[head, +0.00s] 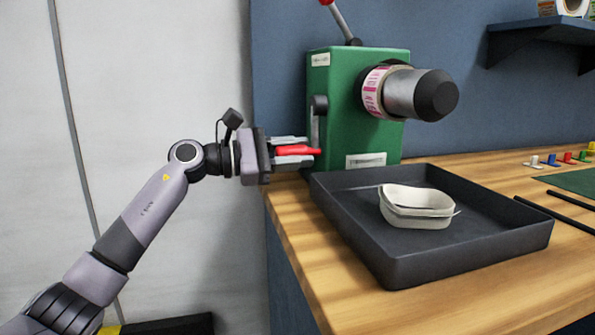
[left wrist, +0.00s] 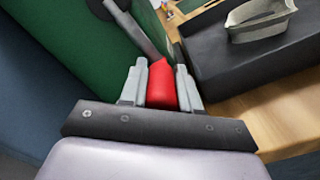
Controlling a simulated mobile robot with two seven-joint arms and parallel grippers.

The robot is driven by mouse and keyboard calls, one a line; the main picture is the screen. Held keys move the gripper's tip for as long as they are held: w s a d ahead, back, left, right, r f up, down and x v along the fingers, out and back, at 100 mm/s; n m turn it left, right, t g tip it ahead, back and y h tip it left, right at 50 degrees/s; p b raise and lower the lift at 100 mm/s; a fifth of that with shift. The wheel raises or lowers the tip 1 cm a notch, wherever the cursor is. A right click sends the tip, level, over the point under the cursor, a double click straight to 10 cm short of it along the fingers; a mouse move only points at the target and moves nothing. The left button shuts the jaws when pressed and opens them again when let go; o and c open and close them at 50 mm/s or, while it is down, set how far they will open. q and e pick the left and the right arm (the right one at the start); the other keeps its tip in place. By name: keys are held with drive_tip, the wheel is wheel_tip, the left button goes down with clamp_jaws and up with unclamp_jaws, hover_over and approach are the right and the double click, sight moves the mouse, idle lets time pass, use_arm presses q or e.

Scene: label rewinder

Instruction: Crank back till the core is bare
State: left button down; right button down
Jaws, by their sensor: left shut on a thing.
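The label rewinder is a green box (head: 340,130) standing at the back left of the bench. A metal core with a black end cap (head: 410,94) sticks out of its front. A ring of labels with pink print (head: 373,92) is wound around the core's inner end. A crank with a red handle (head: 298,151) is on the box's left side, its arm pointing down. My left gripper (head: 296,152) is shut on the red handle, which also shows between the fingers in the left wrist view (left wrist: 161,85). My right gripper is out of view.
A dark tray (head: 345,215) stands in front of the rewinder and holds a pale strip loop (head: 418,207). A red-tipped lever (head: 340,20) rises from the box's top. Black rods (head: 555,213), small coloured pieces (head: 568,157) and a green mat (head: 575,182) lie at the right.

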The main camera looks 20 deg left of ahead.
use_arm(q)
drive_tip(key=shift+w+a+f+m+b, duration=0.15)
drive_tip(key=shift+w+a+m+b, duration=0.3)
drive_tip(key=shift+w+a+m, duration=0.35)
drive_tip(key=m, duration=0.1)
drive_tip(key=w+m, duration=0.1)
drive_tip(key=m, duration=0.1)
drive_tip(key=shift+w+a+r, duration=0.15)
drive_tip(key=shift+a+r, duration=0.2)
drive_tip(key=shift+a, duration=0.05)
drive_tip(key=shift+w+a+r+m+p, duration=0.15)
drive_tip(key=shift+w+a+r+m, duration=0.2)
drive_tip(key=shift+m, duration=0.55)
drive_tip(key=shift+w+a+r+m+p, duration=0.1)
drive_tip(key=shift+w+a+r+m, duration=0.3)
drive_tip(key=shift+m, duration=0.5)
drive_tip(key=shift+w+a+r+m+p, duration=0.2)
drive_tip(key=shift+w+r+m, duration=0.25)
drive_tip(key=shift+m, duration=0.45)
drive_tip(key=c, duration=0.8)
unclamp_jaws()
drive_tip(key=shift+f, duration=0.1)
drive_tip(key=v, duration=0.7)
drive_tip(key=shift+p, duration=0.3)
